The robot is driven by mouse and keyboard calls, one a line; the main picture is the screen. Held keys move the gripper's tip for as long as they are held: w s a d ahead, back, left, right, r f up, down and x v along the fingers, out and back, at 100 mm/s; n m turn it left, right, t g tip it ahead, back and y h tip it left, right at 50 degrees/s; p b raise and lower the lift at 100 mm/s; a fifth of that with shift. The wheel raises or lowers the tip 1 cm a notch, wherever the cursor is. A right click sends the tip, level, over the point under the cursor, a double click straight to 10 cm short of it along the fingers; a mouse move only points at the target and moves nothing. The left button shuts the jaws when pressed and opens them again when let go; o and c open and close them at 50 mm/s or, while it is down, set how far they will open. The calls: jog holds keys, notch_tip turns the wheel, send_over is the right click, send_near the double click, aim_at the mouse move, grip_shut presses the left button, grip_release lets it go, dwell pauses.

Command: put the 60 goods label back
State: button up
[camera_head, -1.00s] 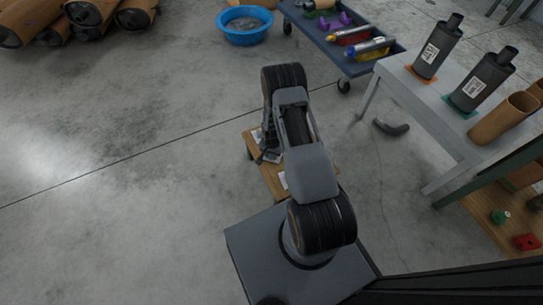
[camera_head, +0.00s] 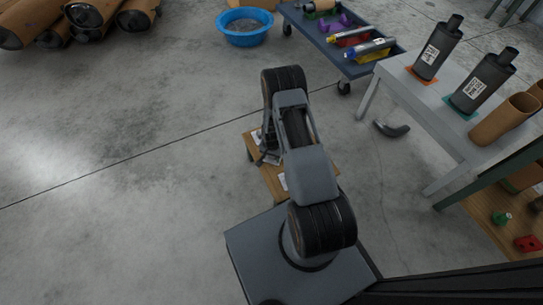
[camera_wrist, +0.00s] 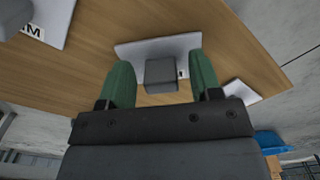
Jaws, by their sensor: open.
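In the wrist view my gripper (camera_wrist: 160,72) is open, its two green fingers spread on either side of a grey block (camera_wrist: 160,82). The block stands in front of a white label card (camera_wrist: 140,49) on a wooden board (camera_wrist: 120,25). I see a gap between the block and each finger. Only a scrap of dark print shows on this card, so I cannot tell whether it is the 60 goods label. In the head view my gripper (camera_head: 268,154) is over the small wooden board (camera_head: 270,182), partly hidden by my arm.
Another white card (camera_wrist: 52,22) with an "M" lies upper left in the wrist view, a further one (camera_wrist: 242,91) at right. A grey table (camera_head: 400,95) with dark mufflers (camera_head: 437,50) stands at right, a trolley (camera_head: 375,62) behind.

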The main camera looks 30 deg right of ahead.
notch_tip(320, 180, up, 12)
jog(key=p, duration=0.5)
notch_tip(320, 180, up, 10)
jog(key=f+n, duration=0.1)
jog(key=n, duration=0.1)
send_over(268, 159)
jog(key=s+a+r+n+t, duration=0.1)
jog(key=s+a+r+n, duration=0.15)
jog(key=r, duration=1.05)
jog(key=s+a+r+n+t, duration=0.1)
jog(key=s+a+r+n, duration=0.1)
jog(key=s+r, duration=0.4)
jog(key=s+a+r+n, duration=0.2)
jog(key=s+a+r, duration=0.1)
jog(key=s+r, duration=0.4)
jog(key=shift+s+a+t, duration=0.2)
jog(key=shift+s+t, duration=0.2)
jog(key=shift+s, duration=0.45)
jog(key=shift+n, duration=0.25)
jog(key=w+r+p+v, duration=0.1)
jog(key=w+p+v, duration=0.2)
jog(key=p+v, duration=1.1)
jog(key=w+p+v, duration=0.4)
jog(key=p+v, duration=0.9)
jog(key=v, duration=0.2)
jog(key=shift+a+r+t+p, duration=0.15)
jog(key=shift+r+t+p, duration=0.25)
